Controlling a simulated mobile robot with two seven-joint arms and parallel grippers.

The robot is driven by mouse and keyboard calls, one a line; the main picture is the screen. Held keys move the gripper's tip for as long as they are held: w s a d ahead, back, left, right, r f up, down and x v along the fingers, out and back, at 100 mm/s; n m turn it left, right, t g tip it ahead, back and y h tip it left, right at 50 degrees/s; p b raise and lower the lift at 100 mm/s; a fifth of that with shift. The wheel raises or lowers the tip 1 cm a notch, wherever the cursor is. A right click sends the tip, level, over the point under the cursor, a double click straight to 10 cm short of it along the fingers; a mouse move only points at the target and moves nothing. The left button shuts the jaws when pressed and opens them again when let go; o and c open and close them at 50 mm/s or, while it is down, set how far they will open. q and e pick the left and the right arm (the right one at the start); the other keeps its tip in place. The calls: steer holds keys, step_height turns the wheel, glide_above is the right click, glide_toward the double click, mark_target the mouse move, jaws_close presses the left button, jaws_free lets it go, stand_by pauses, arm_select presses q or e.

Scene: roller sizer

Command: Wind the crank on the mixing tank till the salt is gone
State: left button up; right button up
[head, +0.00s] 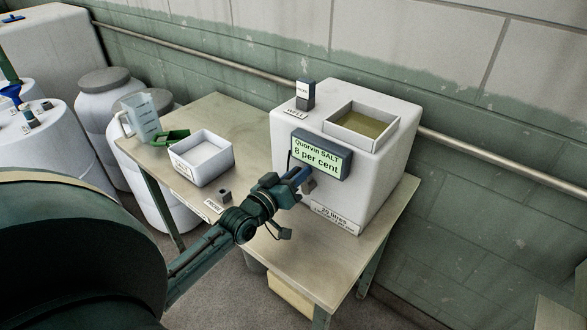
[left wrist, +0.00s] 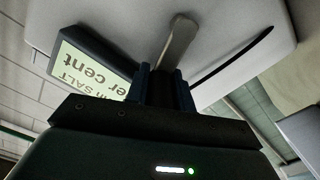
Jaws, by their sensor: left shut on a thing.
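The mixing tank (head: 395,165) is a white box on the right part of the bench, with a square opening on top holding murky olive liquid (head: 358,125). Its display (head: 320,155) reads "Quorvin SALT 8 per cent"; the display (left wrist: 88,68) shows upside down in the left wrist view. My left gripper (head: 298,178) is at the tank's front, just below the display, and is shut on the crank. The crank's grey metal arm (left wrist: 178,42) runs from between the fingers (left wrist: 168,85) up to the tank face; the grip itself is hidden. My right gripper is not in view.
On the bench (head: 285,255) left of the tank are a white tray (head: 212,172), a green scoop (head: 172,138) and a clear jug (head: 142,118). A small dark holder (head: 224,195) sits near the front edge. A dark block (head: 305,94) stands on the tank. White drums (head: 108,100) stand left.

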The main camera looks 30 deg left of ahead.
arm_select(q)
steer(key=shift+d+r+m+p, duration=0.15)
steer(key=shift+d+m+p, duration=0.2)
steer(key=shift+m, duration=0.35)
steer(key=shift+d, duration=0.1)
steer(key=o, duration=1)
steer(key=shift+s, duration=0.1)
steer(key=s, duration=0.4)
steer(key=s+b, duration=0.1)
steer(key=s, duration=0.3)
steer(key=s+a, duration=0.1)
steer(key=s, duration=0.4)
steer(key=shift+b, duration=0.4)
